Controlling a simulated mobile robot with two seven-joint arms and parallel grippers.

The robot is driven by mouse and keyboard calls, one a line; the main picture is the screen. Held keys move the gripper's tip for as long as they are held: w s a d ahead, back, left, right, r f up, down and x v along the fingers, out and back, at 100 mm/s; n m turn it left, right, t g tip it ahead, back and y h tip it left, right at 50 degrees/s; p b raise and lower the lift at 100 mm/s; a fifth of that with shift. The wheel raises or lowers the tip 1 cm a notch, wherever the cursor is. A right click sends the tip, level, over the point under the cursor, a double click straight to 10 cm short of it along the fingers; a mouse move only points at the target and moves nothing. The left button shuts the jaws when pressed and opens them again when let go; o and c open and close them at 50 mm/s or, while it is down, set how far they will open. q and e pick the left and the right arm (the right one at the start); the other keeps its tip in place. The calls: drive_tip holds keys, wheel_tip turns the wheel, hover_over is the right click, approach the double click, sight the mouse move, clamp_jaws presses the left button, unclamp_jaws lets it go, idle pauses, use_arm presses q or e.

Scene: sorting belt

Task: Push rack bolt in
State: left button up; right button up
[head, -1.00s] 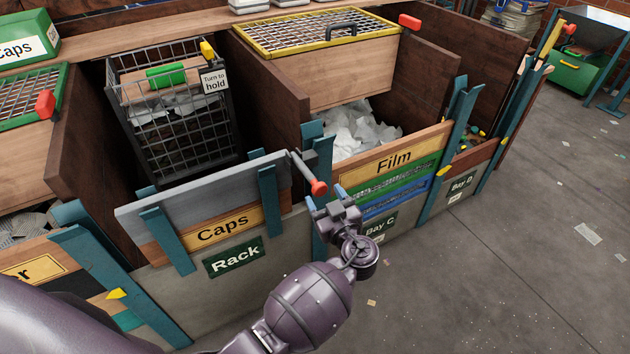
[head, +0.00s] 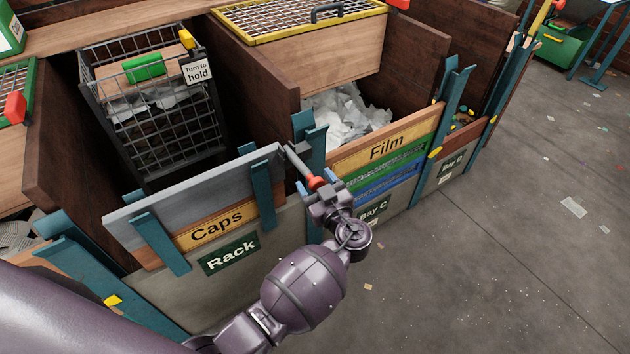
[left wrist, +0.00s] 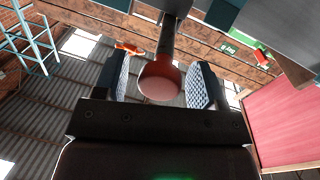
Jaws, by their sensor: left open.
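The rack bolt (head: 299,164) is a grey rod with a red knob (head: 316,183), at the right end of the grey board above the Caps sign, beside a teal post. In the left wrist view the red knob (left wrist: 159,78) sits between my two fingers, with a gap on each side. My left gripper (head: 319,185) is open around the knob; in the left wrist view its pads (left wrist: 161,82) stand apart. The Rack label (head: 229,255) is on the panel below the Caps sign (head: 217,229). My right gripper is not in view.
A wire basket (head: 165,115) with a "Turn to hold" tag stands in the bay behind the Caps board. The Film bay (head: 386,147) with its boards and teal posts is right of the bolt. The floor (head: 480,270) at the right is mostly open.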

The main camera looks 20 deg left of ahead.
sight(299, 162)
use_arm(q)
clamp_jaws()
drive_tip(key=shift+w+a+f+b, duration=0.15)
drive_tip(key=shift+w+a+b, duration=0.3)
drive_tip(key=shift+a, duration=0.1)
drive_tip(key=shift+w+a+f+b, duration=0.15)
drive_tip(key=shift+w+a+b, duration=0.2)
drive_tip(key=shift+a, duration=0.2)
drive_tip(key=b+x, duration=0.1)
drive_tip(key=x, duration=0.3)
drive_tip(key=shift+s+a+b, duration=0.15)
drive_tip(key=shift+s+b, duration=0.05)
drive_tip(key=shift+b, duration=0.2)
drive_tip(key=shift+w+a+r, duration=0.15)
drive_tip(key=shift+w+a, duration=0.05)
drive_tip(key=shift+r, duration=0.2)
drive_tip(key=shift+a+r, duration=0.1)
drive_tip(key=shift+r, duration=0.05)
drive_tip(key=shift+c, duration=1.1)
unclamp_jaws()
drive_tip(key=shift+w, duration=0.1)
drive_tip(key=shift+o, duration=1.1)
drive_tip(key=shift+a, duration=0.1)
